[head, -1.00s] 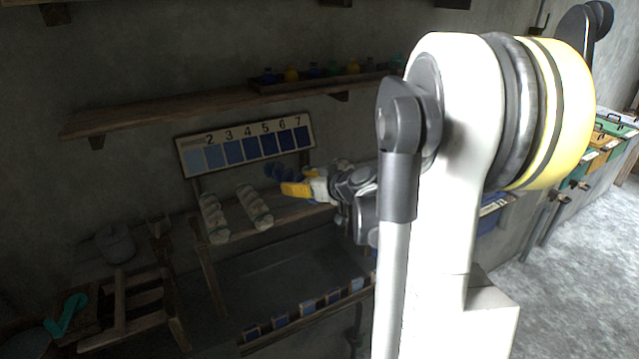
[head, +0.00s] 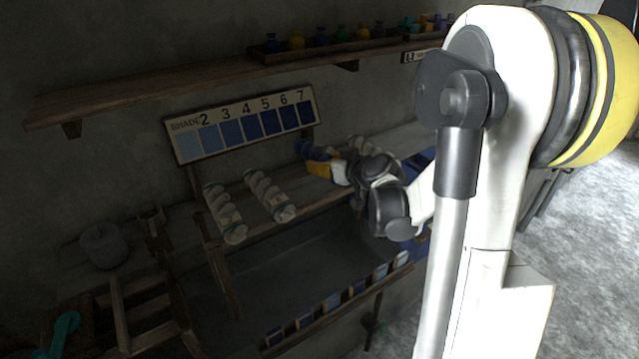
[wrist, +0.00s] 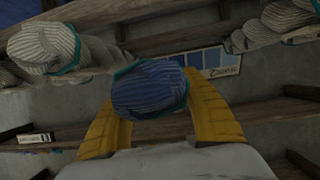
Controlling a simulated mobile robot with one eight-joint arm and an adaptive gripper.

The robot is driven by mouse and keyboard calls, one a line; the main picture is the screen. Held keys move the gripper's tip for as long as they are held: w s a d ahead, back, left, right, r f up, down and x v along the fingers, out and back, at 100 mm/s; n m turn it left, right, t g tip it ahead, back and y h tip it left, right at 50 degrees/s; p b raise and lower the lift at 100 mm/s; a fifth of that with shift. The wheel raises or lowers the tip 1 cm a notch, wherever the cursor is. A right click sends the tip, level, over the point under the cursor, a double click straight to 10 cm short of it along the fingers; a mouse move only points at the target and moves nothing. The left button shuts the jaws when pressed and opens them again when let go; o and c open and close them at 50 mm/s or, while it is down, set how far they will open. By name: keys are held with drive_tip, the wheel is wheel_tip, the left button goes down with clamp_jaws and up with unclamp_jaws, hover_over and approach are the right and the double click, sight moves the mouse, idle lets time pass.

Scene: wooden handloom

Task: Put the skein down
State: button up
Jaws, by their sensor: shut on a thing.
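My gripper (head: 312,163) has yellow fingers and is shut on a blue skein (wrist: 150,89). In the wrist view the skein sits between the two fingertips, with a teal tie near its end. In the head view the blue skein (head: 304,148) shows only in part beyond the fingers, below the right end of the shade board. It is at the slatted rack (head: 318,199); I cannot tell whether it touches the rack. Two pale twisted skeins (head: 224,212) and (head: 269,195) lie on the rack to the left. Another pale skein (head: 362,146) lies partly hidden behind my gripper.
A shade board (head: 243,124) with numbered blue swatches stands behind the rack. A wall shelf (head: 190,84) with several small coloured pots runs above. A dark trough (head: 300,262) and a rail of blue samples (head: 335,302) lie in front. Rack space between the middle pale skein and my gripper looks bare.

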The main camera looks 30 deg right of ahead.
drive_tip(key=shift+w+a+f, duration=0.25)
drive_tip(key=shift+a+f, duration=0.2)
drive_tip(key=shift+a, duration=0.1)
wheel_tip(320, 180, down, 4)
drive_tip(key=shift+r+b, duration=0.1)
drive_tip(key=shift+b, duration=1.05)
drive_tip(key=o, duration=0.8)
drive_tip(key=shift+f, duration=0.2)
drive_tip(key=o, duration=0.4)
drive_tip(key=shift+r, duration=0.1)
